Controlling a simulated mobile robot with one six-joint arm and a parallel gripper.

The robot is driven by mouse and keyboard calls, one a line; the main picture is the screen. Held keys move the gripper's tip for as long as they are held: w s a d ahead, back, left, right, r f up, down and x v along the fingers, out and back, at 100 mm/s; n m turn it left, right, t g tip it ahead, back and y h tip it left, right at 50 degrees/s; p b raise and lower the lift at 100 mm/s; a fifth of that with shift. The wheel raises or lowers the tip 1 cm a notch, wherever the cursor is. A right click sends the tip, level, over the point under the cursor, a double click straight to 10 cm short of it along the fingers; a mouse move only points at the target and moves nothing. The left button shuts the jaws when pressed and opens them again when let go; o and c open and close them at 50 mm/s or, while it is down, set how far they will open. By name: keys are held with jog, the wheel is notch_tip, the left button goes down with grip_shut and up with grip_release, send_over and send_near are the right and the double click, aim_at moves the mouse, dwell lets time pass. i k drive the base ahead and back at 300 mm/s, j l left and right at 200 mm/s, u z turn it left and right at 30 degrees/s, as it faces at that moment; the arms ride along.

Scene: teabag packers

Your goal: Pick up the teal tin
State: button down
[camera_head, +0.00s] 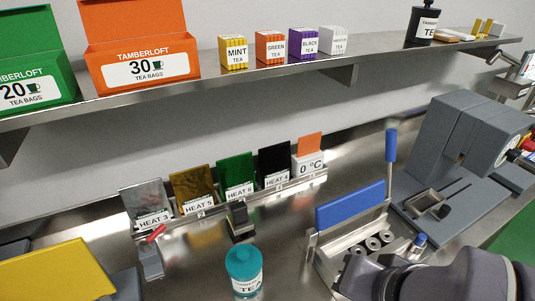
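The teal tin (244,270) stands upright on the metal bench at the bottom middle of the head view. It has a teal lid and a pale label that reads TEA; its lower end is near the picture's bottom edge. My dark arm enters at the bottom right, to the right of the tin and apart from it in the picture. My gripper's fingers do not show clearly, so I cannot tell what they hold.
A metal tray with a blue lid (350,205) and rollers is right of the tin. A grey machine (455,150) stands further right. A small dark block (240,220) and a red-handled tool (151,255) are behind and left. A row of HEAT cards (235,178) stands behind.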

aim_at(249, 288)
jog(key=u, duration=1.05)
